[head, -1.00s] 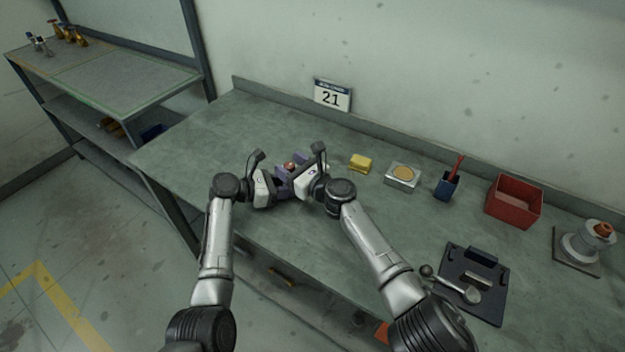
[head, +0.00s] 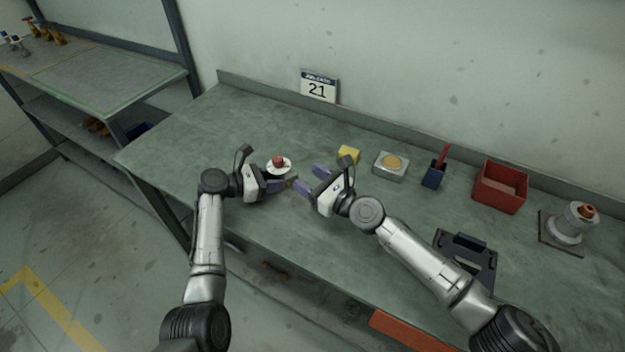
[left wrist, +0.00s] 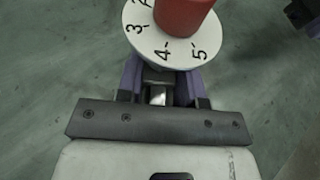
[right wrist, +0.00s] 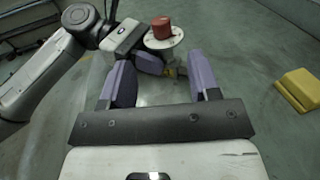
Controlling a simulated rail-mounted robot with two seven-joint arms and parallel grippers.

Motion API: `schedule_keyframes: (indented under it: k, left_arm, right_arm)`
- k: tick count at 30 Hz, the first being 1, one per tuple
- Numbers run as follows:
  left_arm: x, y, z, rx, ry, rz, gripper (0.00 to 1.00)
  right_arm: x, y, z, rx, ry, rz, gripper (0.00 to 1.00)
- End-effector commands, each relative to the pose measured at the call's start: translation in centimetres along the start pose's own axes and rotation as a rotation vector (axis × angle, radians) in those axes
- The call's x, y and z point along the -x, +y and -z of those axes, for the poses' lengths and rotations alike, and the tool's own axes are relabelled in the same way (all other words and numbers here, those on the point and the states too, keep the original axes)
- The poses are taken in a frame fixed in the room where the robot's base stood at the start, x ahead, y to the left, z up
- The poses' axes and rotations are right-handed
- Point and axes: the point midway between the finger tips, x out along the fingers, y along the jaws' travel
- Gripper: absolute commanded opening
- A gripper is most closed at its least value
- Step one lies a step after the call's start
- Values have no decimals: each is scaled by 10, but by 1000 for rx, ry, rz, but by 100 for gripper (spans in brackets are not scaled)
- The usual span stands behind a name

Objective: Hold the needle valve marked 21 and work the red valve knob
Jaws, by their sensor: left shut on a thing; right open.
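The needle valve has a red knob (head: 278,160) above a white numbered dial (head: 287,169). In the left wrist view the dial (left wrist: 165,52) shows 3, 4 and 5 on its near side, and the red knob (left wrist: 184,14) is cut off at the top. My left gripper (head: 287,183) is shut on the valve's body below the dial; its purple fingers flank a metal part (left wrist: 158,92). My right gripper (head: 310,180) is open and empty, to the right of the valve and apart from it. The right wrist view shows the knob (right wrist: 161,27) beyond its fingers.
A job card marked 21 (head: 319,86) leans at the bench's back. A yellow block (head: 348,154), a tray with a tan disc (head: 390,164), a blue cup (head: 433,175), a red bin (head: 500,187) and a flanged fitting (head: 568,226) stand to the right. The bench's left is clear.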

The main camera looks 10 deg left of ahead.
Motion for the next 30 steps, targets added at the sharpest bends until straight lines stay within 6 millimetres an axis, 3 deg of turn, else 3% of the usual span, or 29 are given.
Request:
schedule_keyframes:
  k: [17, 23, 30]
  left_arm:
    - [0, 0, -1, -1, -1, 0, 21]
    - [0, 0, -1, -1, -2, 0, 21]
    - [0, 0, -1, -1, -2, 0, 21]
  right_arm:
    - [5, 3, -1, 0, -12, 6, 56]
    - [-3, 24, -13, 10, -117, 104, 56]
    - [-4, 48, -19, 4, -158, 339, 56]
